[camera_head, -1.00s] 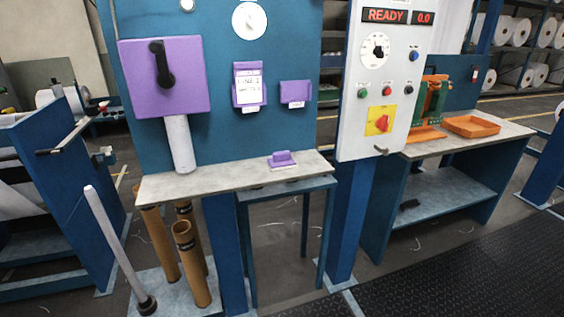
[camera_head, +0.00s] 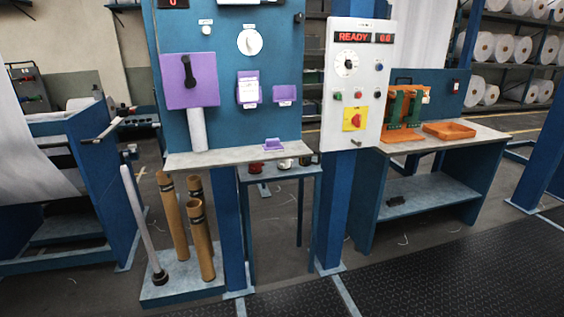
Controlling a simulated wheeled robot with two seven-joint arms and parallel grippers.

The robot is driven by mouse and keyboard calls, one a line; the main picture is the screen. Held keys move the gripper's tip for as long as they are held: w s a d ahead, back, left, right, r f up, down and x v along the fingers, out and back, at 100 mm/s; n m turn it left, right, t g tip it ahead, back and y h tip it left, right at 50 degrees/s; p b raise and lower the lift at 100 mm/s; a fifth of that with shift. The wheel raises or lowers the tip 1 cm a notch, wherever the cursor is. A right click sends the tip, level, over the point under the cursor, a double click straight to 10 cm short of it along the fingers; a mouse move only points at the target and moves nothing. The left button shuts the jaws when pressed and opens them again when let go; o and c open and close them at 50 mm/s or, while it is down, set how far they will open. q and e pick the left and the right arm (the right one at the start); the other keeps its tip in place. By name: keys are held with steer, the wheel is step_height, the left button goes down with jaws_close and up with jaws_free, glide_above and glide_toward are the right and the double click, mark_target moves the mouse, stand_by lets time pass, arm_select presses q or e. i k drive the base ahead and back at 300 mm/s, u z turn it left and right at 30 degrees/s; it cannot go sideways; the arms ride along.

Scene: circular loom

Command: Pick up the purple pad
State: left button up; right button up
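A small purple pad (camera_head: 273,145) with a raised back part lies on the narrow grey shelf (camera_head: 225,159) in front of the blue panel. It sits right of the shelf's middle, below the purple holders on the panel. Neither of my grippers shows in the head view, so whether they are open or shut is hidden.
A purple box with a black handle (camera_head: 190,80) and purple holders (camera_head: 249,88) are on the blue panel. A white control box (camera_head: 358,85) stands to the right. Brown tubes (camera_head: 200,240) stand below the shelf. An orange tray (camera_head: 449,131) lies on the right bench. Dark floor mat is clear.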

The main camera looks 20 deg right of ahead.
mark_target(273, 146)
steer(key=z, duration=0.1)
steer(key=k, duration=0.25)
steer(key=u, duration=1)
steer(key=i, duration=1.35)
steer(key=z, duration=0.55)
